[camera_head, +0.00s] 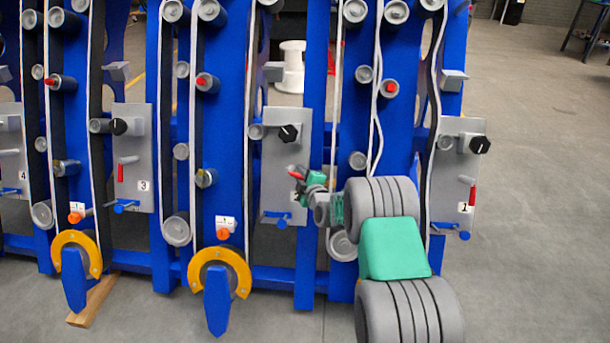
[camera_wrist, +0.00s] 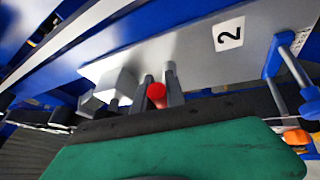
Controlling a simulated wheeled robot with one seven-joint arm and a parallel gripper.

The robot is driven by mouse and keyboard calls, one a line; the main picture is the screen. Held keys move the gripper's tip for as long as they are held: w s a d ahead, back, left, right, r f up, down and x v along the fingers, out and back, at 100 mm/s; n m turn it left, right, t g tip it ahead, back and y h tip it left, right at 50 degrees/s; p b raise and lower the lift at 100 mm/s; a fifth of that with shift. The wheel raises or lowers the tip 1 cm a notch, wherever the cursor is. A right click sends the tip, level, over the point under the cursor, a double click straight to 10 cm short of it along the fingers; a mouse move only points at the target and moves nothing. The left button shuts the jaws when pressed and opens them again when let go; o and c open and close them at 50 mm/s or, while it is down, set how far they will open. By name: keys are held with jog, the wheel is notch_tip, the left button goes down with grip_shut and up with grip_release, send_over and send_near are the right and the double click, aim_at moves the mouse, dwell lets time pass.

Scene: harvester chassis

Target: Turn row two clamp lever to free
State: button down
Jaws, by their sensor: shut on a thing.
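The row two plate (camera_head: 273,190) is a grey panel on the blue frame, and its label "2" (camera_wrist: 229,34) shows in the wrist view. A red-handled lever (camera_head: 294,174) sticks out of this plate, and its round red end (camera_wrist: 157,95) faces the wrist camera. My gripper (camera_head: 300,174) is at the plate, shut on the red lever. In the wrist view the grey fingers of my gripper (camera_wrist: 159,88) stand on both sides of the red end. The lever's pivot is hidden, and its exact angle is hard to tell.
A black knob (camera_head: 289,133) sits above the lever, and a blue lever (camera_head: 281,218) sits at the plate's lower edge. Plates three (camera_head: 133,188) and one (camera_head: 448,205) flank it with similar red levers. Belts and rollers run alongside. The floor (camera_head: 540,200) at right is clear.

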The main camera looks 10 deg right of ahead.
jog(key=shift+r, duration=0.1)
jog(key=c, duration=1.4)
grip_release()
jog(key=shift+o, duration=0.2)
jog(key=s+r+p, duration=0.1)
jog(key=s, duration=0.6)
jog(key=shift+s+d, duration=0.3)
jog(key=shift+d, duration=0.1)
